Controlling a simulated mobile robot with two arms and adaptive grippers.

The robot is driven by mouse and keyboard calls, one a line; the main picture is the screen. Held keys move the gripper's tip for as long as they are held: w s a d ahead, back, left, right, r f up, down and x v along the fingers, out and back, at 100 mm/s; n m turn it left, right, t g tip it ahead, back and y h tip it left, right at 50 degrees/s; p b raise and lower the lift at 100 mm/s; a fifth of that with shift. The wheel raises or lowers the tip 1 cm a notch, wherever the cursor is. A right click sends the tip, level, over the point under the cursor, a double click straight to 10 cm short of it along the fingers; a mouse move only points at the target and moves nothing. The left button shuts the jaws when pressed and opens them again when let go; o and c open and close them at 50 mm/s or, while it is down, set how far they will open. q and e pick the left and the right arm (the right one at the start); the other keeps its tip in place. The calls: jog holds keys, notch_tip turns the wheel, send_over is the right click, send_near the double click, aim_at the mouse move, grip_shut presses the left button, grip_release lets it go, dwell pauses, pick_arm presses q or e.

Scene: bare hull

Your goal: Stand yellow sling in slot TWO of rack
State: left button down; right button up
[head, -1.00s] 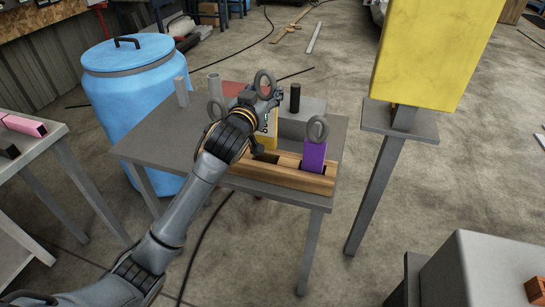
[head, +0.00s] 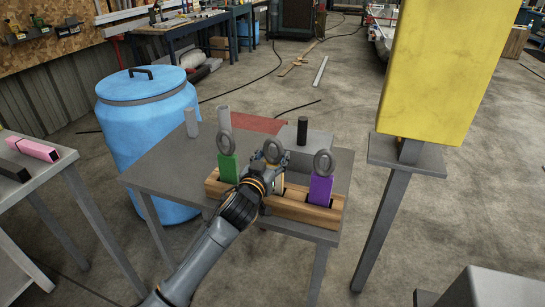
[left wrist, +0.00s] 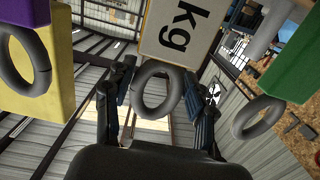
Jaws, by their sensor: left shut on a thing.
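The yellow sling (head: 279,184) is an upright block with a grey ring on top and a white label reading "kg" in the left wrist view (left wrist: 180,32). My left gripper (head: 272,172) is shut on it by the ring, with one finger on each side in the left wrist view (left wrist: 158,90). The sling stands at the middle of the wooden rack (head: 300,209), its ring about level with its neighbours' rings. Its lower end is hidden by my gripper and the rack, so I cannot tell how deep it sits. My right gripper is out of view.
A green ringed block (head: 228,168) stands in the rack's left slot, a purple one (head: 320,190) in its right slot. A grey box (head: 298,140) with a black peg is behind. A large yellow box (head: 432,70) rises at the right, a blue barrel (head: 148,140) at the left.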

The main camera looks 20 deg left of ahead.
pick_arm(q)
jog(key=shift+r, duration=0.1)
jog(key=shift+c, duration=2.3)
grip_release()
